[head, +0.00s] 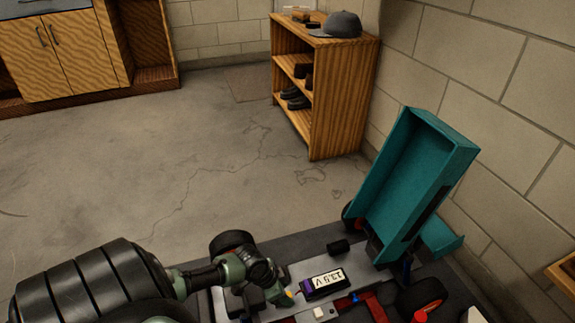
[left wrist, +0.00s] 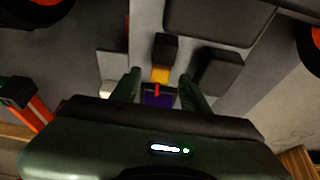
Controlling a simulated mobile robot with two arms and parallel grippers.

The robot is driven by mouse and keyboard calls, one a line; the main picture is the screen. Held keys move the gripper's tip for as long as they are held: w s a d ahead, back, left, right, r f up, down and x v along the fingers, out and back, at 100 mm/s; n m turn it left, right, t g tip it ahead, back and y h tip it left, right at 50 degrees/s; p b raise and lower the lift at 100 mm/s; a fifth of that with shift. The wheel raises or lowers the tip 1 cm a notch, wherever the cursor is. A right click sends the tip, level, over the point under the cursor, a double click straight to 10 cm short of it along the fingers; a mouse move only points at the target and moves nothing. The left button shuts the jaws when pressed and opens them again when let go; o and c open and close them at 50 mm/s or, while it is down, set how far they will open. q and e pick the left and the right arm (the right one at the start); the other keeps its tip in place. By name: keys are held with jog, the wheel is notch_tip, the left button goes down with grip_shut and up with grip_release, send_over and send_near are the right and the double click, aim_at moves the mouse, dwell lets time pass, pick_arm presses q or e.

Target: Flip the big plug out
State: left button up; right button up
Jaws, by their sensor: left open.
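A small yellow plug-like piece (head: 289,293) is by the fingers of my left gripper (head: 282,299) in the head view. In the left wrist view the yellow piece (left wrist: 161,75) adjoins a black block, with a small red part just below it. My left gripper (left wrist: 160,88) is open, its two fingers to either side of the red part and a purple surface (left wrist: 158,99). I cannot tell whether the fingers touch anything. The battery display (head: 323,283) reads about 13.9 V and lies just right of the gripper. My right gripper is not in view.
The teal car body (head: 418,170) stands tilted up at the right of the chassis. A black wheel (head: 232,241) and a small black block (head: 338,247) are near my left arm. A wooden shelf (head: 340,100) with a cap stands behind, with open floor to the left.

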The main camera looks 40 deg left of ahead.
pick_arm(q)
jog(key=shift+b+x, duration=0.3)
jog(key=shift+x, duration=0.6)
jog(key=shift+c, duration=0.3)
grip_shut()
jog(key=shift+r, duration=0.1)
dwell(0.5)
